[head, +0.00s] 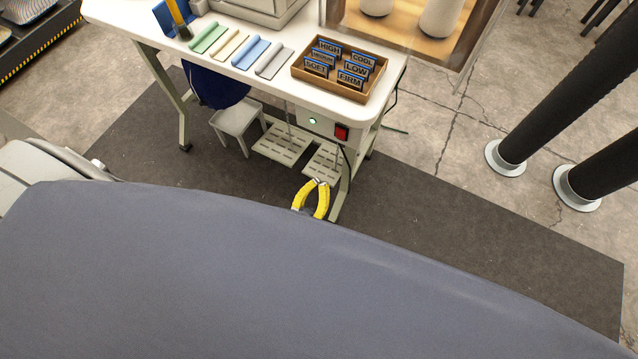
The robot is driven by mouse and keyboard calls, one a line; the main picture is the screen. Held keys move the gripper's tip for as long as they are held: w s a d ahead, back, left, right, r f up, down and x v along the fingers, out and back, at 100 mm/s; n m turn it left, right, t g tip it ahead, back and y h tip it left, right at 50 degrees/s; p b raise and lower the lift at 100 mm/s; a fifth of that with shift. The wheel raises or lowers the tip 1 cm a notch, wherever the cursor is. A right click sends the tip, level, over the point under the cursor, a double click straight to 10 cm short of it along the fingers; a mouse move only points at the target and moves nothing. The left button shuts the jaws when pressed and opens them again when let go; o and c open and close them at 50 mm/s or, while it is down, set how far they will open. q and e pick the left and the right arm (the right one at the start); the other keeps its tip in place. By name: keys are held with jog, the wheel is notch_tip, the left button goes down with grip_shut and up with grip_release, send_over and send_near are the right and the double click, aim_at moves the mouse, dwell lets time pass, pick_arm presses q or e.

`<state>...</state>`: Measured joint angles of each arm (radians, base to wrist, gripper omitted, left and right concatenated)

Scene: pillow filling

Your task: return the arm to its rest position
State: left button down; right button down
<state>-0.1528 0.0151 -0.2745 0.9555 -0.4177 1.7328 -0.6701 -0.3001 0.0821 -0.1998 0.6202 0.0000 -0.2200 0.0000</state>
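My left gripper (317,183) shows in the middle of the head view, just past the edge of a large blue-grey surface. Its two yellow fingers form a loop with their tips together, and I see nothing between them. The blue-grey surface hides its wrist and the arm behind it. The gripper appears in front of the lower right end of the white sewing table (283,87). My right gripper does not show.
The blue-grey surface (280,285) fills the lower picture; I cannot tell what it is. On the table are a wooden tray (340,90) of labelled cards and several coloured cloth rolls (250,53). A white stool (237,118) stands below. Black posts (560,90) stand right. Dark mat (450,205) lies open.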

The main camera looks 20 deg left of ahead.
pick_arm(q)
jog(key=w+d+f+m+g+h, duration=0.25)
jog(key=f+g, duration=0.35)
jog(key=f, duration=0.4)
jog(key=s+a+f+g+y, duration=0.1)
jog(key=s+f+g, duration=0.2)
jog(key=f, duration=0.5)
jog(key=s+f+g, duration=0.3)
jog(key=f+g, duration=0.1)
jog(key=f, duration=0.4)
jog(key=s+a+f+g+y, duration=0.1)
jog(key=s+a+f+g, duration=0.2)
jog(key=s, duration=0.7)
jog(key=s+a+f+g+y, duration=0.1)
jog(key=s+a+f+g, duration=0.3)
jog(key=s+f, duration=0.4)
jog(key=s+a+f+g+y, duration=0.2)
jog(key=s+a+f+g, duration=0.2)
jog(key=s, duration=0.9)
notch_tip(320, 180, down, 2)
jog(key=shift+s+a+f, duration=0.1)
jog(key=shift+s+a, duration=0.3)
jog(key=shift+a, duration=0.25)
